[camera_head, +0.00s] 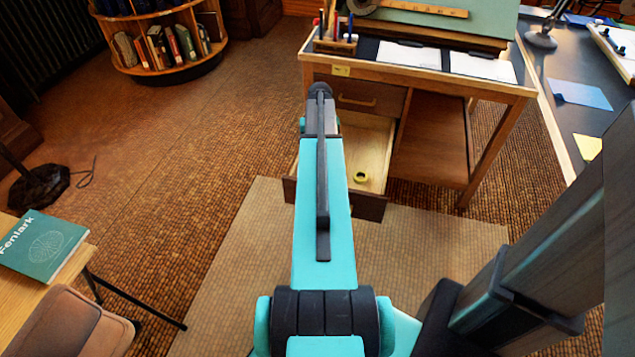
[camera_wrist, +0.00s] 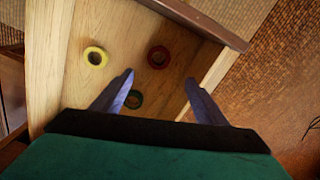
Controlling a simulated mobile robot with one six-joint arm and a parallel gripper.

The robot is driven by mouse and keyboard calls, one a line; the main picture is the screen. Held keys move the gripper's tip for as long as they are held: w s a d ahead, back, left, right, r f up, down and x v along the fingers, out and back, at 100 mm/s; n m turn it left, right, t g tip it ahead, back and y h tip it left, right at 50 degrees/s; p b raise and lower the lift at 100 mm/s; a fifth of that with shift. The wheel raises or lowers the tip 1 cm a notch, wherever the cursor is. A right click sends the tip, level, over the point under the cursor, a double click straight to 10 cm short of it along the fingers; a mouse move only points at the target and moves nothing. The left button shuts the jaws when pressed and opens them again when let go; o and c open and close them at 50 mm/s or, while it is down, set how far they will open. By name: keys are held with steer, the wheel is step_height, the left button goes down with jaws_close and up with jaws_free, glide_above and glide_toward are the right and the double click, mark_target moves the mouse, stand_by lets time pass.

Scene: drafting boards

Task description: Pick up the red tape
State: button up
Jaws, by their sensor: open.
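The red tape (camera_wrist: 158,57) is a small roll lying flat on the floor of an open wooden drawer (camera_wrist: 122,25). In the head view the drawer (camera_head: 372,143) shows the yellow roll (camera_head: 361,177); my arm hides the red and green rolls and my gripper.
The drawer hangs out from a wooden drafting desk (camera_head: 400,73). A pencil holder (camera_head: 336,44) and white papers stand or lie on the desk. A dark table (camera_head: 575,118) is at the right, and a small table with a green book (camera_head: 42,246) at the lower left.

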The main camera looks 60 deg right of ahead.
steer(key=shift+w+a, duration=0.1)
steer(key=shift+w, duration=0.1)
steer(key=shift+f+b, duration=0.35)
steer(key=shift+f, duration=4)
steer(key=shift+s+f, duration=0.15)
steer(key=shift+f, duration=1.15)
steer(key=shift+s+f, duration=0.1)
steer(key=shift+f, duration=1.2)
steer(key=c, duration=1.1)
